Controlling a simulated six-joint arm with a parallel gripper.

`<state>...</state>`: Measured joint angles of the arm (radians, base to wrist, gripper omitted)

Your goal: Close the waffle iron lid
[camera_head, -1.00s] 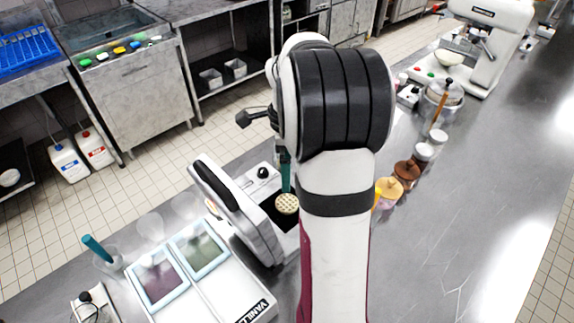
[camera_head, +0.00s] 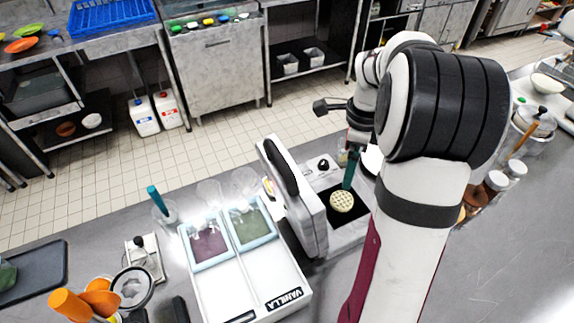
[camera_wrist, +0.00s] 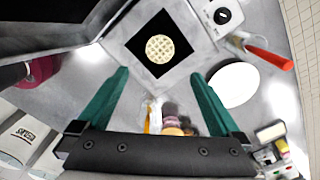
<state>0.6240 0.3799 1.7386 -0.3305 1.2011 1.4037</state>
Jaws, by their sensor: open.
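In the wrist view the waffle (camera_wrist: 160,49) sits on the black square plate, and the raised lid (camera_wrist: 55,35) shows dark at the upper left. My gripper (camera_wrist: 157,85) is open and empty, its two green fingers spread apart. In the head view a green finger (camera_head: 349,170) shows above the waffle; the rest is partly hidden by my arm.
A white holder labelled VANILLA (camera_head: 262,285) with two framed panels stands left of the iron. A white plate (camera_wrist: 234,84) and a red-handled tool (camera_wrist: 268,57) lie near the iron. Clear glasses (camera_head: 244,181) stand behind the holder.

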